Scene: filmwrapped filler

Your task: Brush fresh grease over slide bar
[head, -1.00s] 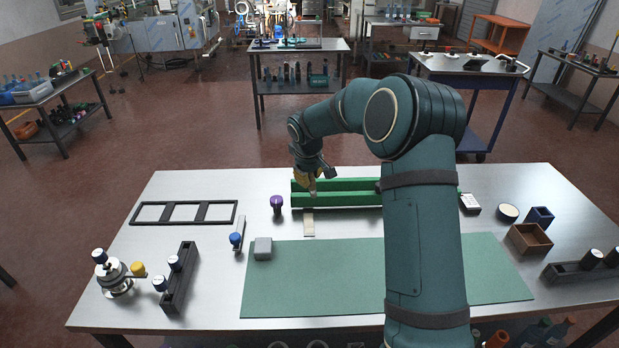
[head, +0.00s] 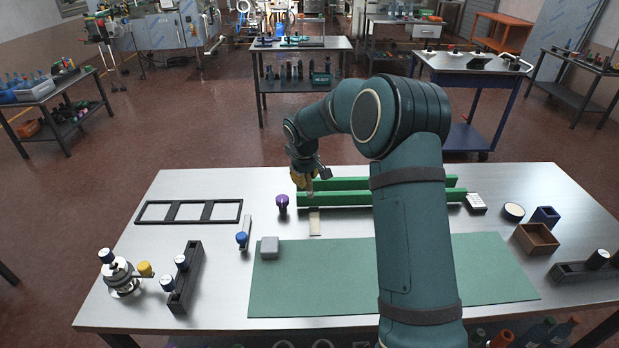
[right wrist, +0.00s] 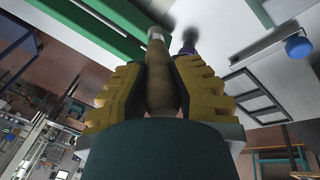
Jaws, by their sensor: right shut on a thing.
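A long green fixture with two parallel rails (head: 400,198) lies across the back of the table; I cannot make out a separate slide bar in it. My right gripper (head: 304,183) is over its left end, shut on a brush-like tool with a wooden handle (right wrist: 158,80). In the right wrist view the handle stands between the yellow fingers (right wrist: 157,88), its pale end near the green rail. Whether it touches is unclear. A round dark tin with a cream top (head: 513,211), perhaps grease, stands at the right. My left gripper is not in view.
A purple-topped item (head: 282,203) and a pale flat strip (head: 314,222) are close to the fixture's left end. A grey block (head: 270,248) sits on the green mat (head: 310,290). A black frame (head: 190,211) lies left; a brown box (head: 536,239) stands right.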

